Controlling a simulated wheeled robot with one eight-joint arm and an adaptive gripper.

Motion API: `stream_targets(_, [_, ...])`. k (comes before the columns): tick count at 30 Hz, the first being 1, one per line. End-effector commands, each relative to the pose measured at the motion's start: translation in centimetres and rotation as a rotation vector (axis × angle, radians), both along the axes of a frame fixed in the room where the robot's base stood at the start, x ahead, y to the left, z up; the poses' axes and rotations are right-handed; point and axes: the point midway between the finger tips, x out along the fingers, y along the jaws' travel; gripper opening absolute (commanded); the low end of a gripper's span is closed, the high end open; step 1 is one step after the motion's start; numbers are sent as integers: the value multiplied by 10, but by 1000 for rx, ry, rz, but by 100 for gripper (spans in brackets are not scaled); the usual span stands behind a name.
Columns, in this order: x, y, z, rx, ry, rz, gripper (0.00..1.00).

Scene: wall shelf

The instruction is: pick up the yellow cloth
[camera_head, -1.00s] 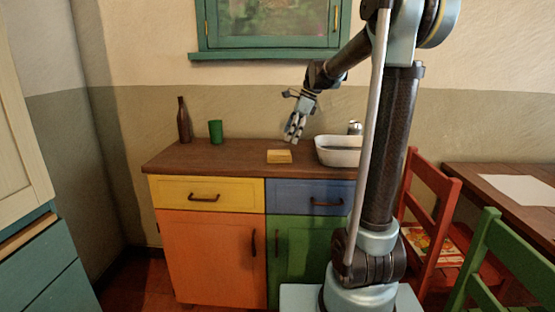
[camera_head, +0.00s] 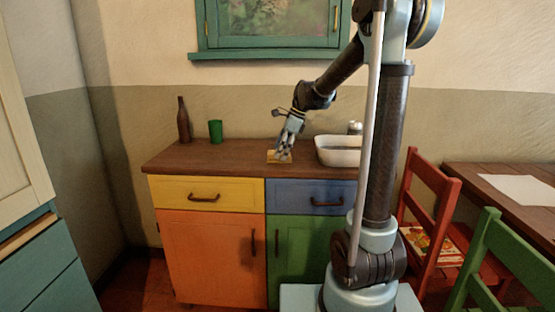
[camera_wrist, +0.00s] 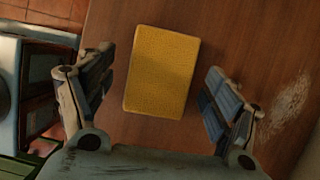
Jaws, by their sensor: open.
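The yellow cloth (camera_wrist: 161,72) is a flat, folded-looking rectangle lying on the brown wooden counter top. In the wrist view it lies between and a little beyond my two open fingers, with bare wood on both sides. In the head view the cloth (camera_head: 272,158) is partly hidden behind my fingers. My gripper (camera_head: 284,156) points down just above it, coming from the upper right. In the wrist view my gripper (camera_wrist: 158,95) is open and empty. I cannot tell whether the fingertips touch the counter.
A brown bottle (camera_head: 183,122) and a green cup (camera_head: 215,131) stand on the counter (camera_head: 180,157) to the left. A white basin (camera_head: 336,152) is close on the right. A green-framed wall cabinet (camera_head: 270,28) hangs above. The counter's front is clear.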

Motion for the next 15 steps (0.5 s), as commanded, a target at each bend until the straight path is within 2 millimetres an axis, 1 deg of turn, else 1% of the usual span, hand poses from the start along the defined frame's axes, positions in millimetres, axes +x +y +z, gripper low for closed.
stream_targets(15, [0,1,-3,0,0,2,82])
